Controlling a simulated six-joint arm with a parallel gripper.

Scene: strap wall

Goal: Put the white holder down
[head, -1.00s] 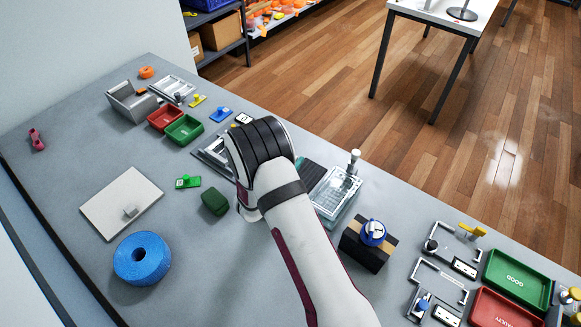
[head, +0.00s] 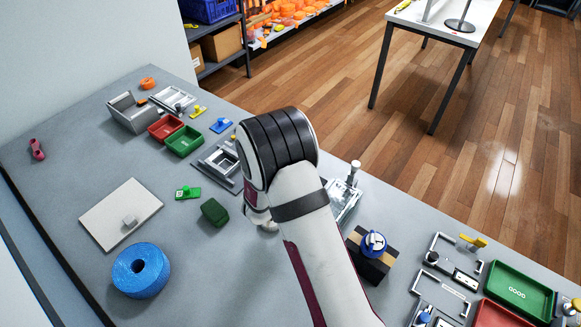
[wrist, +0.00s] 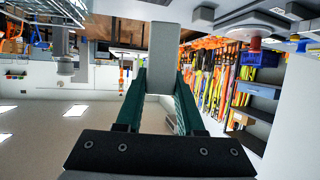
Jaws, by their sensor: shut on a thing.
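In the wrist view, the white holder shows as a plain pale block (wrist: 165,50) between the two dark green fingers of my gripper (wrist: 163,84). In the head view my own arm and wrist cover the fingers and the holder. The wrist is above the middle of the grey bench (head: 200,262). The wrist picture looks out at the room, tilted over, so the holder's height above the bench cannot be told.
A black block with a blue-topped part (head: 374,243) stands to the right. A blue tape roll (head: 141,270) and pale plate (head: 121,216) lie left. Bare bench lies between.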

